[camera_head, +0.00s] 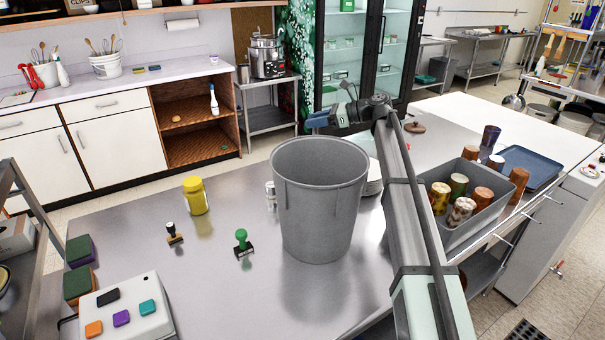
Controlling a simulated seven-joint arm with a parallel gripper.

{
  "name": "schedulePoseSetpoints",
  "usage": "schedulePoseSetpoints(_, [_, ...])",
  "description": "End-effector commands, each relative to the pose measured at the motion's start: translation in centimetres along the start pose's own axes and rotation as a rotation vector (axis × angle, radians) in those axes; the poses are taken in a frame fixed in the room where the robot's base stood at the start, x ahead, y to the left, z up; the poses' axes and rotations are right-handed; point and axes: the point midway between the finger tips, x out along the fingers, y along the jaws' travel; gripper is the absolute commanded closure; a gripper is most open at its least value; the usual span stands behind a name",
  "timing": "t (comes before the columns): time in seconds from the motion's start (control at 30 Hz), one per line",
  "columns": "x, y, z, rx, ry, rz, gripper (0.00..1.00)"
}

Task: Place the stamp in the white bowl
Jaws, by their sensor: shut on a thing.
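My gripper (334,116) is at the far end of my arm, above and behind the rim of the tall grey bin. It is shut on a small blue thing (316,119), too small here to tell its shape. A green-handled stamp (242,240) stands on the steel table left of the bin. A white rounded thing (374,179) shows behind the bin's right side, possibly the white bowl. The bin and my arm hide most of it.
The grey bin (318,205) stands mid-table. A yellow jar (195,196) and a white box with coloured pads (126,310) are left. A grey crate of patterned cups (452,237) and a blue tray (530,169) are right.

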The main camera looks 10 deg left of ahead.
Motion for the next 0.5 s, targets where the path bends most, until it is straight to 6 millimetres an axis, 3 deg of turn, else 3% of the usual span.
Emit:
schedulePoseSetpoints(0.27, [0.8, 0.0, -2.6, 0.001, 0.0, -0.001, 0.92])
schedulePoseSetpoints(0.5, [1.9, 0.0, -6.1, 0.002, 0.0, 0.0, 0.92])
